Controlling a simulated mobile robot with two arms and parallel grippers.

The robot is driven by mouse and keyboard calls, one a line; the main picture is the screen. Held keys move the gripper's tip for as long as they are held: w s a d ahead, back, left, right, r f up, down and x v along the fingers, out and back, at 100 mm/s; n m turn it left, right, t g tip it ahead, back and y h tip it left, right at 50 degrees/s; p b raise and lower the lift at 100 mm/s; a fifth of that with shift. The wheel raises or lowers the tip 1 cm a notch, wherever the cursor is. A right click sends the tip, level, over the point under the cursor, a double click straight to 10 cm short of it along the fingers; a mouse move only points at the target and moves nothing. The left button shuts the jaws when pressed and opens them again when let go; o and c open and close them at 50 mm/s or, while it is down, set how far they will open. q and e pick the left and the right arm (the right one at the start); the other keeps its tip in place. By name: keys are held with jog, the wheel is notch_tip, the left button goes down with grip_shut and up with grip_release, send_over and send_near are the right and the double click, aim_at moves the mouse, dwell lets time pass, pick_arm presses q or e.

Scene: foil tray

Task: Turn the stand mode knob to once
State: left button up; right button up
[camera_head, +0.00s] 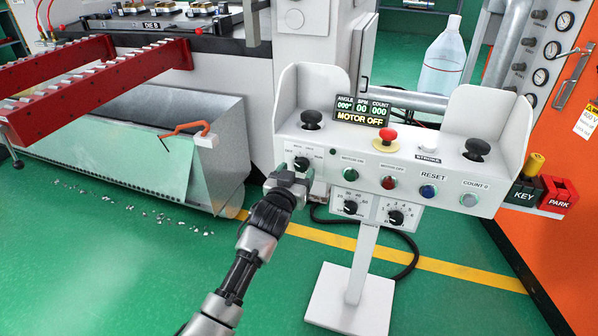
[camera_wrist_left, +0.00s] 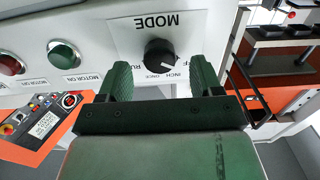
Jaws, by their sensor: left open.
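The black mode knob (camera_head: 301,163) is at the left end of the white control stand's front panel (camera_head: 330,155). My left gripper (camera_head: 289,180) is just in front of and below the knob. In the wrist view its green fingers (camera_wrist_left: 162,78) are apart, one on each side of the knob, with gaps visible. Contact is not seen. My right gripper is out of view.
A green button (camera_head: 347,172), a red button (camera_head: 388,182) and a RESET button (camera_head: 428,191) sit right of the knob. Two lower dials (camera_head: 396,217) hang below. A red emergency button (camera_head: 387,136) is on top. The display (camera_head: 361,118) reads MOTOR OFF.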

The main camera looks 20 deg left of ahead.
pick_arm(q)
jog(key=shift+w+d, duration=0.1)
jog(key=shift+w, duration=1)
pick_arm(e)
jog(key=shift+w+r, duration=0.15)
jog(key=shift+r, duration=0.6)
pick_arm(q)
jog(key=c, duration=0.9)
jog(key=m+p, duration=0.2)
jog(key=m, duration=0.4)
jog(key=shift+m+p, duration=0.35)
jog(key=shift+m, duration=0.05)
jog(key=m, duration=0.3)
jog(key=shift+m+p, duration=0.3)
jog(key=shift+m, duration=2.8)
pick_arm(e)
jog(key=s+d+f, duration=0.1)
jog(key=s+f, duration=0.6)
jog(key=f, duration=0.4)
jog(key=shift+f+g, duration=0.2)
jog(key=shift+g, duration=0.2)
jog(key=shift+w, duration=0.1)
